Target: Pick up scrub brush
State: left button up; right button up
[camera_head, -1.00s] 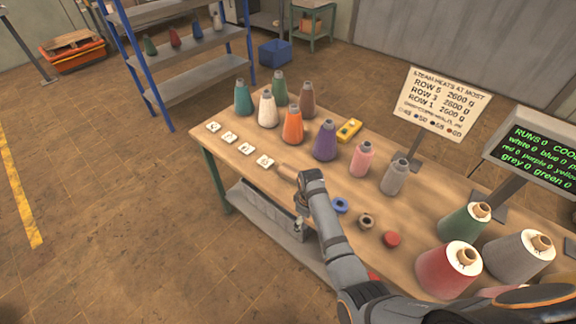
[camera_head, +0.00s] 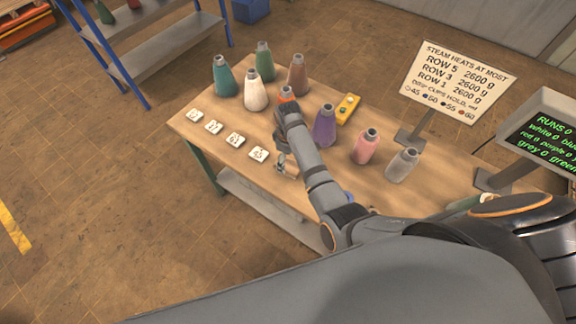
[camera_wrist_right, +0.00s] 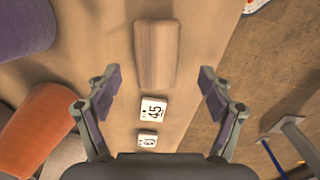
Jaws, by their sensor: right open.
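The scrub brush (camera_wrist_right: 156,53) shows in the right wrist view as a plain wooden block lying on the table, with its long side running up the picture. In the head view my right gripper and arm largely hide its spot. My right gripper (camera_wrist_right: 158,78) is open and empty, its two fingers spread to either side of the brush's line. The brush lies ahead of and between the fingertips, apart from both. In the head view the right gripper (camera_head: 284,163) points down over the table's front side, beside the numbered cards. My left gripper is not in view.
Several numbered white cards (camera_head: 258,153) lie in a row along the front edge of the wooden table (camera_head: 205,105). Coloured yarn cones stand behind, including an orange one (camera_wrist_right: 38,125) and a purple one (camera_head: 324,125). A yellow device (camera_head: 347,109) and a sign (camera_head: 452,80) stand farther back.

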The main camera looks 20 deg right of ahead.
aim_at(288, 165)
jog(key=f, duration=0.1)
jog(key=f+p, duration=0.1)
jog(key=f, duration=0.1)
jog(key=shift+w, duration=0.4)
jog(key=f, duration=0.2)
jog(key=shift+s+f, duration=0.2)
jog(key=shift+f, duration=0.15)
jog(key=shift+w+f, duration=0.1)
jog(key=shift+f, duration=0.3)
jog(key=c, duration=1.3)
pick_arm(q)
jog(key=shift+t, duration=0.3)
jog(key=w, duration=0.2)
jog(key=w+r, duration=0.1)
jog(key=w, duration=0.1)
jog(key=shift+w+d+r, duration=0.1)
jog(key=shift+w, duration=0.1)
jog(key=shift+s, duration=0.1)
pick_arm(e)
jog(key=shift+r, duration=0.15)
